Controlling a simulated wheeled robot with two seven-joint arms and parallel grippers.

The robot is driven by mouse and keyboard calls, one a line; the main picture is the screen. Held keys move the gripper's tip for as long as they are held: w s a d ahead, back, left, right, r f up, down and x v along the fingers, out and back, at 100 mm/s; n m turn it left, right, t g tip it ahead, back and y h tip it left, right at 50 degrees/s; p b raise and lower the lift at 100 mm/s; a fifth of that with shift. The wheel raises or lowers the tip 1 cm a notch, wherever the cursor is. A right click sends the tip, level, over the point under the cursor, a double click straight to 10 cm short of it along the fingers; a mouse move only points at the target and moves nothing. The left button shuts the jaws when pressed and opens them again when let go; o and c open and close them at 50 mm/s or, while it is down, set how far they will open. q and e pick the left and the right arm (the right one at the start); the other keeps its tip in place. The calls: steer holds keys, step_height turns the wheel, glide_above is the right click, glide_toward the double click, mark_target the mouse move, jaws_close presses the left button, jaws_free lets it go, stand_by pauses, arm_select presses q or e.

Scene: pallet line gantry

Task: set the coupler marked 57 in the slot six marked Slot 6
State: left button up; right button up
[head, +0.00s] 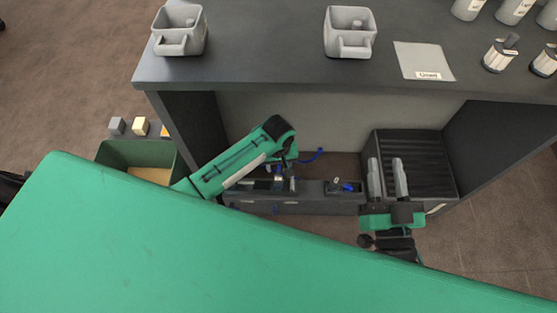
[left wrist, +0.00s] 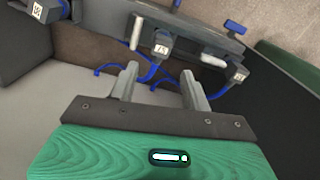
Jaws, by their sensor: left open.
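A dark gantry rail (head: 300,197) runs low under the bench in the head view and holds small grey couplers with blue cables. In the left wrist view one labelled coupler (left wrist: 159,46) hangs on the rail just beyond my left gripper (left wrist: 159,73), whose two fingers are apart with nothing between them. Another coupler (left wrist: 237,72) is to the right and one (left wrist: 48,10) at the upper left. Their labels are too small to read surely, and I cannot make out Slot 6. In the head view my left arm hides much of its gripper. My right gripper (head: 388,178) is open and empty.
A dark ribbed crate (head: 440,150) stands behind my right gripper. A green bin (head: 125,156) is at the left. The bench top (head: 270,65) above carries two grey holders, a sign plate (head: 424,60) and several bottles. Blue cables (left wrist: 105,70) loop near my left fingers.

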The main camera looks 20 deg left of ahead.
arm_select(q)
steer(key=s+d+r+m+t+h, duration=0.4)
steer(key=d+r+m+t+h, duration=0.15)
steer(key=d+r+t, duration=0.4)
steer(key=s+a+r+t, duration=0.2)
steer(key=r+t, duration=0.1)
steer(key=r, duration=0.4)
steer(key=s+a+r+m+t+h, duration=0.1)
steer(key=s+a+r+t, duration=0.1)
steer(key=r, duration=0.6)
steer(key=s+a+r+m+t, duration=0.1)
steer(key=s+r+t, duration=0.3)
steer(key=r, duration=0.4)
steer(key=shift+a+r+t, duration=0.15)
steer(key=shift+a+t, duration=0.25)
steer(key=shift+t, duration=0.05)
